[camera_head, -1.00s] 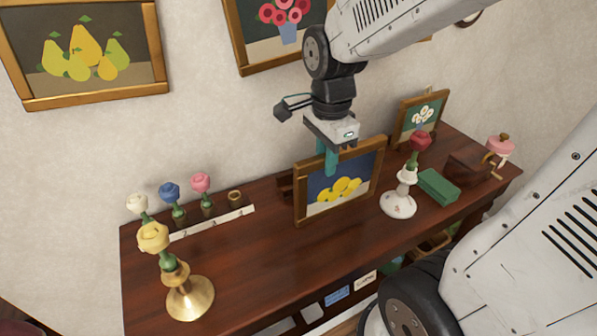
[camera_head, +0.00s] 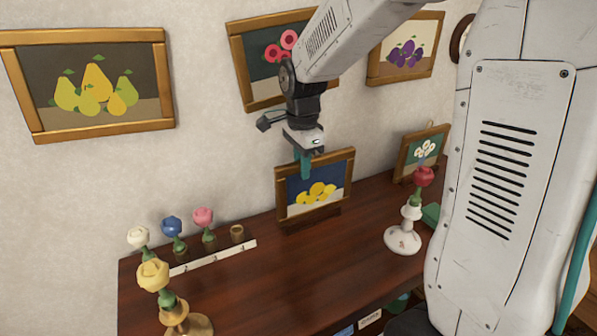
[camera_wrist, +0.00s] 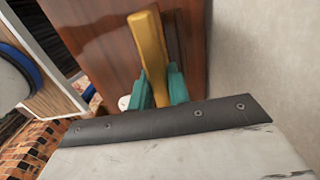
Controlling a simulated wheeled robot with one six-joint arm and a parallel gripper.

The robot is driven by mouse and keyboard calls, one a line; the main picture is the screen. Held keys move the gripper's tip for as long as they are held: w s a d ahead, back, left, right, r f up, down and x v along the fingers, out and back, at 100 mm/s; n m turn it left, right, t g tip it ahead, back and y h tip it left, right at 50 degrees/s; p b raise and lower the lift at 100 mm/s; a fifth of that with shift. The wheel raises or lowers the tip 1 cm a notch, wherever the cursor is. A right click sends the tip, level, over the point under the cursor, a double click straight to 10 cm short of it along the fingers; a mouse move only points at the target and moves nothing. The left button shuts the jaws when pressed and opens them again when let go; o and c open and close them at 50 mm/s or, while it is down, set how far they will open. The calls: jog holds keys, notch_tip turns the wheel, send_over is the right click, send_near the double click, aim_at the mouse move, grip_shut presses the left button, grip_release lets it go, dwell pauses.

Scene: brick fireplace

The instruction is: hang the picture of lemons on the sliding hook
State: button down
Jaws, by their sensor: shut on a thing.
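The picture of lemons (camera_head: 314,190) has a gold-brown wooden frame, a dark blue ground and yellow lemons. My gripper (camera_head: 305,165), with teal fingers, is shut on the top of its frame and holds it roughly upright above the dark wooden table, near the wall. In the wrist view the frame's gold edge (camera_wrist: 150,45) sits between my teal fingers (camera_wrist: 160,85). A dark wooden stand (camera_head: 312,219) shows just under the picture; I cannot tell whether they touch. I cannot make out the sliding hook in either view.
Pictures of pears (camera_head: 92,85), pink flowers (camera_head: 268,85) and plums (camera_head: 405,50) hang on the wall. A rose rack (camera_head: 212,257), a brass holder with a yellow rose (camera_head: 187,318), a white holder (camera_head: 403,240) and a small daisy picture (camera_head: 420,152) stand on the table (camera_head: 300,270).

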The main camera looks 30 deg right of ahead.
jog(key=w, duration=0.2)
jog(key=shift+w+d+f, duration=0.15)
jog(key=shift+w+f, duration=0.2)
jog(key=shift+w, duration=0.05)
jog(key=shift+f, duration=1.4)
jog(key=shift+f, duration=0.15)
jog(key=c, duration=1.3)
grip_release()
